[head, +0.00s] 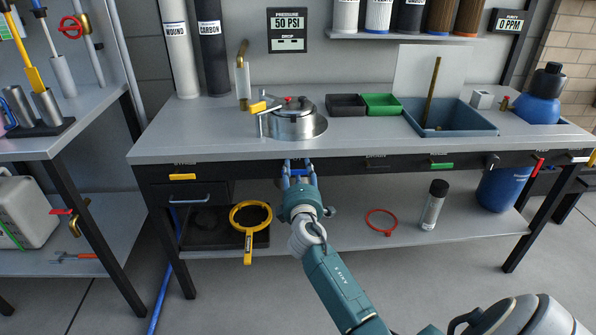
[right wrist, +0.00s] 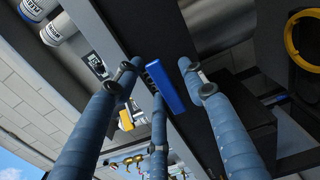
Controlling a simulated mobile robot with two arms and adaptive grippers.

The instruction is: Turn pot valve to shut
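A steel pot (head: 293,124) with a lid stands on the bench, near its front edge. Below it, on the dark front rail, is a blue valve handle (right wrist: 168,86). Its label is partly covered, so I cannot read it in full. My right gripper (head: 298,166) is at the rail under the pot, with its blue fingers spread around the handle. In the right wrist view the fingers (right wrist: 168,75) stand apart on both sides of the handle, with a gap and no clear contact. My left gripper is not in view.
The rail also bears a yellow handle (head: 182,177), a black handle (head: 377,165), a green handle (head: 441,165) and a red handle (head: 538,167). A drawer (head: 200,196) is at the left. A yellow ring tool (head: 249,222) lies on the lower shelf (head: 335,232).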

